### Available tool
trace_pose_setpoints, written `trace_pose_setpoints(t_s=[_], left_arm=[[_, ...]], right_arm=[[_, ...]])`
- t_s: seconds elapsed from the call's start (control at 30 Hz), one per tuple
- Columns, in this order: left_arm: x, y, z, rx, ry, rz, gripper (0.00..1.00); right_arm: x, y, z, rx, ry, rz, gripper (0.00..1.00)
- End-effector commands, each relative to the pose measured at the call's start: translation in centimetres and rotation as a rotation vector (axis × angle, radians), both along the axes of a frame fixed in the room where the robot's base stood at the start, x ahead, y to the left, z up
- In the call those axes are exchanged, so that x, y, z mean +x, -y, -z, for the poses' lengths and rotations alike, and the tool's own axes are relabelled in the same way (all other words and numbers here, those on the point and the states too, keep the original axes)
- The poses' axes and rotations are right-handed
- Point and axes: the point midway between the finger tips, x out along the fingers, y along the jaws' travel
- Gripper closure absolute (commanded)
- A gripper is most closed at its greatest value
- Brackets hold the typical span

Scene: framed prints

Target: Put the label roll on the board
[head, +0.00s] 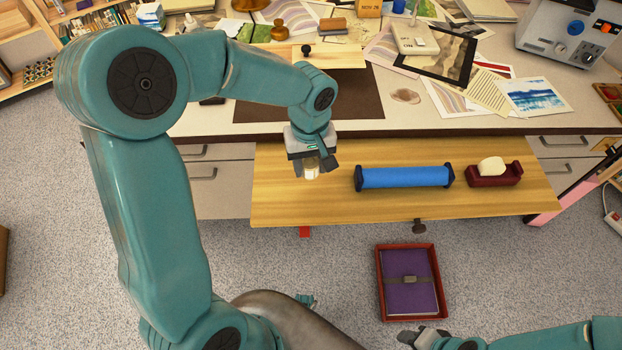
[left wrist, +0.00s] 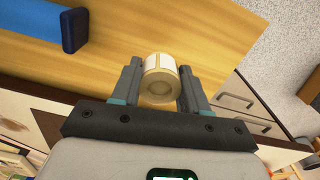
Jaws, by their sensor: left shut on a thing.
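The label roll (head: 311,172) is a small cream-white roll with a tan core. My left gripper (head: 313,168) is shut on it, and the left wrist view shows the roll (left wrist: 160,78) between the two fingers (left wrist: 158,88). The roll is over the left part of a pull-out wooden board (head: 300,205) at the desk's front. I cannot tell whether it touches the wood. A smaller light wooden board (head: 340,57) lies farther back on the desk, with a black knob on it. My right gripper (head: 425,338) is low at the bottom edge; its fingers are unclear.
A blue roll in dark end holders (head: 405,177) and a dark red tape dispenser (head: 494,173) stand right of my left gripper on the pull-out board. A red tray (head: 380,290) with a purple book is on the floor. Papers and stamps crowd the desk's back.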

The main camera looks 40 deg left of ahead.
Motion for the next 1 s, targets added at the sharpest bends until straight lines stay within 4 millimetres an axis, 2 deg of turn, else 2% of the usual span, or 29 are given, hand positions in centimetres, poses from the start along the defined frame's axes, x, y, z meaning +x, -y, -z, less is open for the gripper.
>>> trace_pose_setpoints(t_s=[0.4,0.8,0.83,0.9,1.0], left_arm=[[0.0,0.1,5.4,0.000,0.000,0.001,0.86],[0.0,0.1,5.9,0.000,0.001,0.001,0.86],[0.0,0.1,5.8,0.000,0.001,0.001,0.50],[0.0,0.1,5.7,0.000,0.001,0.001,0.31],[0.0,0.1,5.7,0.000,0.001,0.001,0.31]], right_arm=[[0.0,0.0,1.0,0.000,0.000,0.000,0.57],[0.0,0.0,1.5,0.000,0.000,0.000,0.57],[0.0,0.0,1.4,0.000,0.000,0.000,0.57],[0.0,0.0,1.3,0.000,0.000,0.000,0.57],[0.0,0.0,1.3,0.000,0.000,0.000,0.57]])
